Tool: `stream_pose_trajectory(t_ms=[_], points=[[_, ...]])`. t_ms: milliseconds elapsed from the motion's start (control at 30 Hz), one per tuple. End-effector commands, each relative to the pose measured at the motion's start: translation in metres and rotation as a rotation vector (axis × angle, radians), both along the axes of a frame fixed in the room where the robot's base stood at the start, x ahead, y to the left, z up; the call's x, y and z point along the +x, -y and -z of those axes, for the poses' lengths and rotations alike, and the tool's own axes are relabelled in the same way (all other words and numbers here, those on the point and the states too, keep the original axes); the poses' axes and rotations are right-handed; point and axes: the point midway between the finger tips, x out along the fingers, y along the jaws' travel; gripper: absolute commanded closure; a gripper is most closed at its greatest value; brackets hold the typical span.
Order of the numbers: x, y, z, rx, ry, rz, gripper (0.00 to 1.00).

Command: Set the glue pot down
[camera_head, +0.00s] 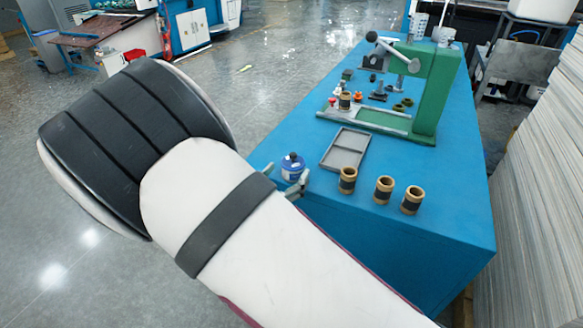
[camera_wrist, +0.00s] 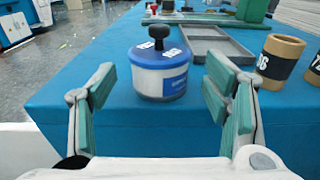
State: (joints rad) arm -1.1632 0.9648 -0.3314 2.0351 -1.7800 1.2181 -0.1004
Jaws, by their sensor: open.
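The glue pot (camera_wrist: 160,80) is a white and blue pot with a blue lid and a black knob. It stands upright on the blue table (camera_wrist: 65,95), close to the table's near edge. It also shows in the head view (camera_head: 292,168), partly behind my arm. My gripper (camera_wrist: 160,98) is open, with one green-padded finger on each side of the pot and a visible gap between each finger and the pot. In the head view my arm hides most of the gripper; only its fingertips show beside the pot.
A grey divided tray (camera_head: 345,150) lies just behind the pot. Several brown rolls with dark bands, one of them here (camera_head: 384,190), stand to its right. A green press (camera_head: 430,90) with small parts stands farther back. Stacked sheets (camera_head: 535,200) rise at the right.

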Motion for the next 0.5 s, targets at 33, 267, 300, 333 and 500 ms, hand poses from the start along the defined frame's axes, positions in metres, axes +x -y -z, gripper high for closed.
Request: stream_pose_trajectory(t_ms=[33, 267, 300, 333, 500], points=[[-0.011, -0.006, -0.001, 0.001, -0.002, -0.004, 0.30], [-0.052, -0.020, -0.003, 0.000, -0.001, -0.003, 0.30], [-0.057, -0.022, -0.003, 0.000, 0.000, -0.002, 0.30], [-0.061, -0.023, -0.004, 0.000, 0.000, -0.002, 0.30], [-0.073, -0.027, -0.004, 0.000, 0.000, -0.001, 0.30]])
